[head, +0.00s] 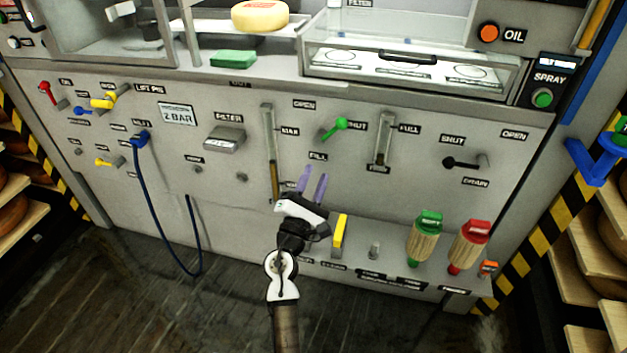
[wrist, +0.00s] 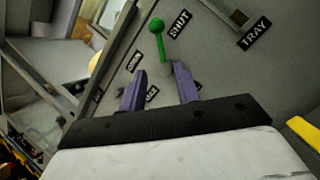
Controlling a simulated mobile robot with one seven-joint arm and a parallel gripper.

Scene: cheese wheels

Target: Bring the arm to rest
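In the wrist view the fingers (wrist: 158,88) also stand apart and empty. A green-knobbed lever (head: 340,124) is above and to the right of the fingers, near a SHUT label. It also shows in the wrist view (wrist: 157,27), beyond the fingertips and apart from them. My arm reaches up from the bottom of the head view.
A yellow handle (head: 340,232) is close to the right of my gripper. Green (head: 425,238) and red (head: 469,246) brushes stand on the low ledge. A blue hose (head: 160,220) hangs at left. A cheese wheel (head: 260,16) sits above. The floor in front is clear.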

